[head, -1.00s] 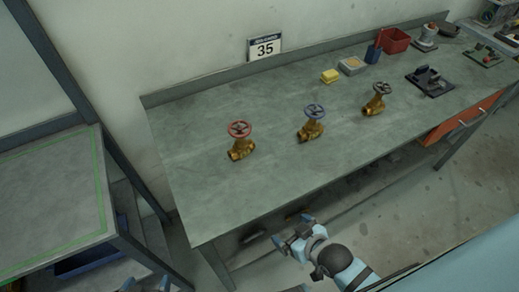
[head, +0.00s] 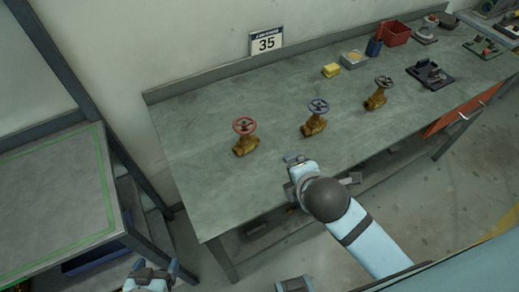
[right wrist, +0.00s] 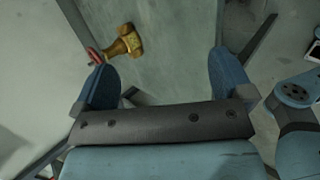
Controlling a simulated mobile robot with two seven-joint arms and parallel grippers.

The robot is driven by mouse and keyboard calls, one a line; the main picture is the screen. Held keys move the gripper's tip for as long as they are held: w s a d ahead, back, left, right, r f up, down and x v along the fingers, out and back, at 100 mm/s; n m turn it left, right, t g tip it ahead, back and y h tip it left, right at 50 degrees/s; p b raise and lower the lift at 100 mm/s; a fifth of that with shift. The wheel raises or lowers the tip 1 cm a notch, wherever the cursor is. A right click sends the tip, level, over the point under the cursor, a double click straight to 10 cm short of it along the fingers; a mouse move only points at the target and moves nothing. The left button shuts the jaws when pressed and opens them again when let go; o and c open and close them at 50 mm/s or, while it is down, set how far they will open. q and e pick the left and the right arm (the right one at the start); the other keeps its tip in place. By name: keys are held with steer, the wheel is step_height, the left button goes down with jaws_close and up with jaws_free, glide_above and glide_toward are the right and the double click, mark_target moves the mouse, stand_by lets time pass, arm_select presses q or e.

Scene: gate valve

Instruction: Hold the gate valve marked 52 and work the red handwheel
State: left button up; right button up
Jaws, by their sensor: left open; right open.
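The brass gate valve (head: 246,147) with the red handwheel (head: 244,125) stands on the grey workbench (head: 205,180), leftmost of three valves. No 52 is readable on it. My right gripper (head: 320,170) is open and empty over the bench's front edge, right of and nearer than the valve. In its wrist view the fingers (right wrist: 165,75) are wide apart. My left gripper (head: 156,267) is open and empty, low at the bottom left, off the bench.
A blue-wheel valve (head: 314,122) and a dark-wheel valve (head: 377,97) stand further right. A wall sign (head: 266,42) reads 35. A green-lined table (head: 50,195) stands left.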

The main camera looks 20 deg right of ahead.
mark_target(245, 128)
steer(key=w+a+r+n+t, duration=0.5)
steer(key=w+a+n, duration=0.25)
steer(key=n, duration=0.95)
steer(key=shift+y, duration=0.5)
steer(key=x, duration=1.3)
steer(key=shift+s+f, duration=0.15)
steer(key=shift+f, duration=0.2)
steer(key=shift+d, duration=0.1)
steer(key=shift+c, duration=0.4)
steer(key=c, duration=1.3)
